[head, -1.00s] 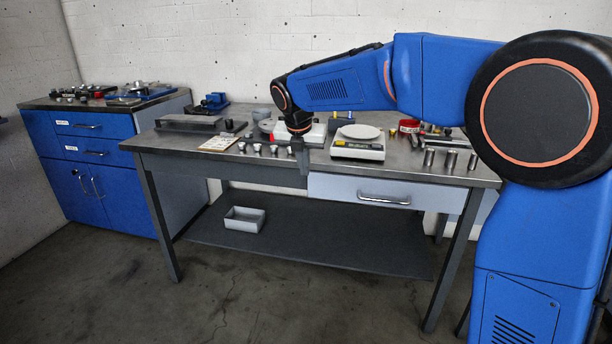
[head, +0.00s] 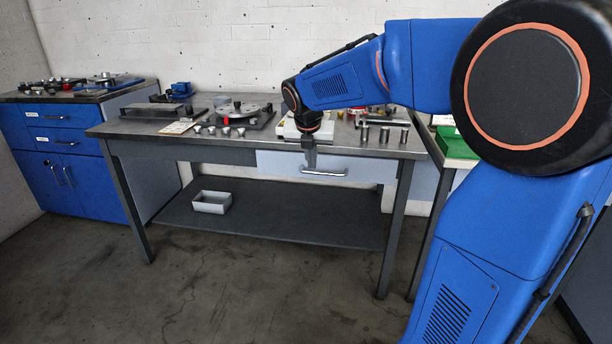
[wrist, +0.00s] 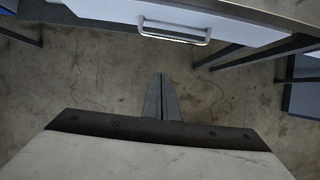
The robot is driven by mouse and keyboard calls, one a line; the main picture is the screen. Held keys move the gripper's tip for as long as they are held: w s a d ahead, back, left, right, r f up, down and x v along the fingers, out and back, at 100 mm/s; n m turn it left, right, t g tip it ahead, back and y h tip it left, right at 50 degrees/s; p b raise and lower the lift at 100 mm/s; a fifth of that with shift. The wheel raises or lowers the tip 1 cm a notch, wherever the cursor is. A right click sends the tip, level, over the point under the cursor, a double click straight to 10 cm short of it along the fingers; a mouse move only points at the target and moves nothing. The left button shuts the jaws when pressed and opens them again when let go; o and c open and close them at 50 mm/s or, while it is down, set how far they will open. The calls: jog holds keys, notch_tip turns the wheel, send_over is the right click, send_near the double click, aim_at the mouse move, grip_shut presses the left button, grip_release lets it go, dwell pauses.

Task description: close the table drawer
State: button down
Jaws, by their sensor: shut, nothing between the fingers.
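The table drawer (head: 274,163) has a pale front with a metal bar handle (head: 325,172), under the right part of the table top (head: 236,147). How far it stands out is hard to tell. In the wrist view the drawer front (wrist: 110,12) and its handle (wrist: 175,37) are at the top. My gripper (head: 310,164) points down and overlaps the drawer front near the handle in the head view. In the wrist view its shut, empty fingers (wrist: 161,77) show below the handle, with floor visible between them and it.
A grey bin (head: 211,202) sits on the lower shelf (head: 270,220). The table top holds a rotor fixture (head: 232,113) and several metal cylinders (head: 384,134). A blue cabinet (head: 85,175) stands left, and another bench with a green item (head: 455,142) stands right. The front floor is clear.

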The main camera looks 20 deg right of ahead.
jog(key=w+d+f, duration=0.4)
jog(key=w+f, duration=0.2)
jog(key=f, duration=0.2)
jog(key=shift+w+d+f, duration=0.15)
jog(key=shift+w+d, duration=0.2)
jog(key=shift+w, duration=0.05)
jog(key=w+d, duration=0.1)
jog(key=w, duration=0.1)
jog(key=w+d, duration=0.1)
jog(key=shift+w+d, duration=0.2)
jog(key=shift+w, duration=0.2)
dwell(0.3)
